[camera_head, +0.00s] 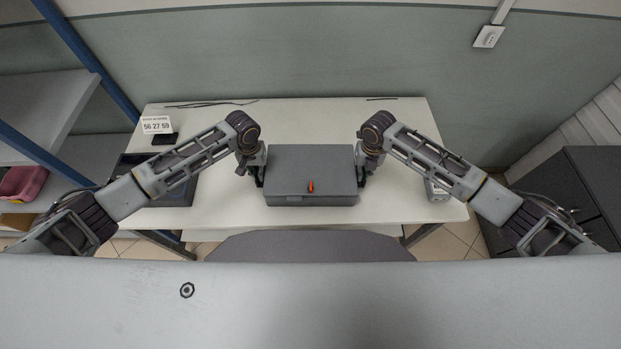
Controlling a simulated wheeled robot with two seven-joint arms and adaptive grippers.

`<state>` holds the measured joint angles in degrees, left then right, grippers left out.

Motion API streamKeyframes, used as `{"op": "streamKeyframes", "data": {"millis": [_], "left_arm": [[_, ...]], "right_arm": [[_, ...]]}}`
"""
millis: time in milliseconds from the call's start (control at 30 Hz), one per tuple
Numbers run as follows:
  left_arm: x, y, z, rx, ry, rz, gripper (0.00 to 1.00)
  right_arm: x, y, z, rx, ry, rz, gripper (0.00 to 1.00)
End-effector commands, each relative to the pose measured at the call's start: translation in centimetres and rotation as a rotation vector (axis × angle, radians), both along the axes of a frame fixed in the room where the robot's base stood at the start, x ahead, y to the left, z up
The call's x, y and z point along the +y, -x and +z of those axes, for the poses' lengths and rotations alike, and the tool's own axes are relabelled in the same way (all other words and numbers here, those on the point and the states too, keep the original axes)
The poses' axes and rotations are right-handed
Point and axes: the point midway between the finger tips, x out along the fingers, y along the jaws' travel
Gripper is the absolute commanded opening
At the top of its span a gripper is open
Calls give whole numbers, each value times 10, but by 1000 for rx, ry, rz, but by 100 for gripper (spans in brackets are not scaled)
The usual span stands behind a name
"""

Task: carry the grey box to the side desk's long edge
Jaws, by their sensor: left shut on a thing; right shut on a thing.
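The grey box (311,166) is in the middle of the head view, over the white desk (228,206). It looks level, with its lid closed and a small orange-red piece on top near its front edge. My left gripper (260,178) is shut on the box's left side. My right gripper (361,177) is shut on its right side. The fingertips are partly hidden against the box. I cannot tell whether the box rests on the desk or hangs just above it.
A sign with numbers (156,125) stands at the desk's back left. A dark tray (178,192) lies at the left, partly behind my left arm. A small pale item (437,192) is at the right. Shelves (42,110) stand left, dark cabinets (575,180) right.

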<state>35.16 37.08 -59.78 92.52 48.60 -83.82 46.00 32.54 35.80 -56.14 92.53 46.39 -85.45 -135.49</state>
Motion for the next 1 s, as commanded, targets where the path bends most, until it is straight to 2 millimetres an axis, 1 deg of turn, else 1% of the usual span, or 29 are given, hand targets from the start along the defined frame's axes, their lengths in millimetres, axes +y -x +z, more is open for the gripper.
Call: {"op": "streamKeyframes", "data": {"millis": [667,1000], "left_arm": [[0,-1,3,-2,0,0,0],[0,-1,12,-2,0,1,0]], "right_arm": [[0,-1,3,-2,0,-1,0],[-1,-1,12,-2,0,-1,0]]}}
